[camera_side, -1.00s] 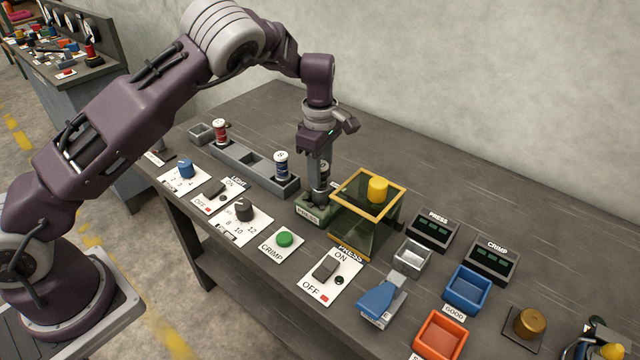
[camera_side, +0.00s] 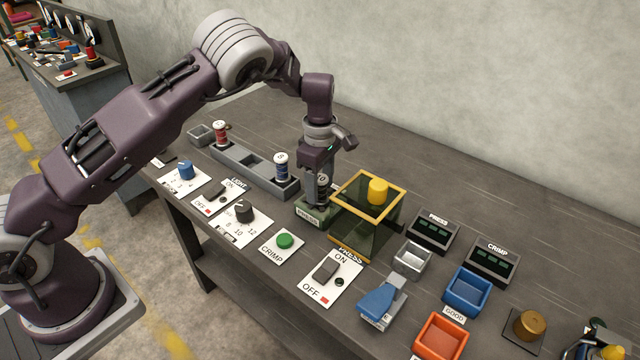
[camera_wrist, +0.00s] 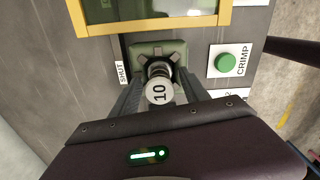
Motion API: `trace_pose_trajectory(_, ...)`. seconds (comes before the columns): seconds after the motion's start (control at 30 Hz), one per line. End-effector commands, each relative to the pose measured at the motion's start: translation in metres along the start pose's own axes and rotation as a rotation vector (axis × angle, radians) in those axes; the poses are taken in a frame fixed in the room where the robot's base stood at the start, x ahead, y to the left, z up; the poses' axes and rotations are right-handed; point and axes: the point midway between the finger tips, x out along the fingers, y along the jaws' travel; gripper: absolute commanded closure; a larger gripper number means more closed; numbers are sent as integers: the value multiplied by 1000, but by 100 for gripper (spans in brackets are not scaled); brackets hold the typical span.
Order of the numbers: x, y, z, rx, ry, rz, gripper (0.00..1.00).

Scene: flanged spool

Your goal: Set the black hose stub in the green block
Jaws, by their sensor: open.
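The black hose stub (camera_wrist: 159,73) stands upright in the green block (camera_wrist: 172,47) in the wrist view, with dark block parts around its foot. Its pale round end, marked 10, faces the camera. In the side view the green block (camera_side: 311,216) sits left of the yellow-framed box, and the stub (camera_side: 322,181) is partly hidden by my fingers. My gripper (camera_wrist: 159,84) is open, with one finger on each side of the stub. How deep the stub sits in the block is hidden.
The yellow-framed box (camera_side: 366,215) stands close right of the block. A grey rack (camera_side: 250,163) with a red spool (camera_side: 220,132) and a blue spool (camera_side: 281,166) lies to the left. The green CRIMP button (camera_side: 285,240) is in front. The table behind is clear.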

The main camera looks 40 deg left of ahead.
Motion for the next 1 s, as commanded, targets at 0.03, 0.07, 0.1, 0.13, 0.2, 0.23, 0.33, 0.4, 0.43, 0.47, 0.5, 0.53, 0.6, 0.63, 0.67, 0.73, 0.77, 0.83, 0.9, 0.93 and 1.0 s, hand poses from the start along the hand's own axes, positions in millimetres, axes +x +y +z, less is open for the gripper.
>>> trace_pose_trajectory(0.03, -2, 0, 0, 0, 0, 2, 47)
trace_pose_trajectory(0.07, -6, 1, 0, 0, 0, 3, 47)
trace_pose_trajectory(0.1, -12, 1, 0, 0, -1, 4, 47)
trace_pose_trajectory(0.13, -18, 1, 1, 0, -2, 4, 47)
trace_pose_trajectory(0.2, -37, 1, 1, 1, -2, 6, 47)
trace_pose_trajectory(0.23, -46, 2, 1, 1, -3, 7, 47)
trace_pose_trajectory(0.33, -74, 1, 0, 1, -2, 6, 47)
trace_pose_trajectory(0.4, -92, 1, 0, 2, -1, 6, 47)
trace_pose_trajectory(0.43, -99, 1, 0, 1, -2, 4, 47)
trace_pose_trajectory(0.47, -105, 1, 0, 0, -2, 5, 47)
trace_pose_trajectory(0.5, -111, 1, 0, 0, -1, 3, 47)
trace_pose_trajectory(0.53, -115, 1, 0, 1, 0, 3, 47)
trace_pose_trajectory(0.6, -123, 1, 0, 0, -1, 3, 47)
trace_pose_trajectory(0.63, -125, 0, 0, 0, -1, 3, 47)
trace_pose_trajectory(0.67, -126, 0, 0, -1, 0, 2, 47)
trace_pose_trajectory(0.73, -127, 0, 0, -1, 0, 0, 47)
trace_pose_trajectory(0.77, -127, 0, 0, -1, 0, 0, 47)
trace_pose_trajectory(0.83, -128, 0, 0, 1, -2, 1, 47)
trace_pose_trajectory(0.9, -140, -5, -3, 24, -20, 10, 47)
trace_pose_trajectory(0.93, -150, -10, -5, 47, -36, 18, 47)
trace_pose_trajectory(1.0, -183, -29, -12, 140, -87, 47, 47)
